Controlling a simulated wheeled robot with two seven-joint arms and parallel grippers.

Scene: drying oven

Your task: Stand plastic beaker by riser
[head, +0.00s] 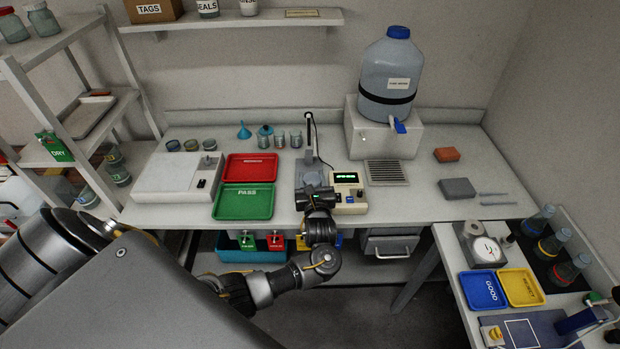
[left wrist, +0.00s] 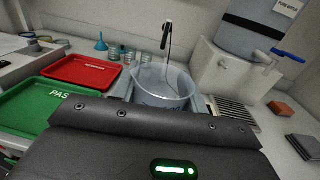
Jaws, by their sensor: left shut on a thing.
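The clear plastic beaker (left wrist: 165,88) shows large and upright just beyond my left gripper in the left wrist view. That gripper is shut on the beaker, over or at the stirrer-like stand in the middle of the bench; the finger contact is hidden. I cannot tell whether the beaker's base touches anything. The riser (head: 362,138) is a white block under the big water jug (head: 388,72), right of and behind the beaker; it also shows in the left wrist view (left wrist: 205,62). My right gripper is not in view.
The red tray (head: 250,167) and green PASS tray (head: 243,202) lie left of the beaker. A meter with a display (head: 348,194) stands close on its right. A drain grate (head: 386,173) lies before the riser. Small cups (head: 279,139) stand behind.

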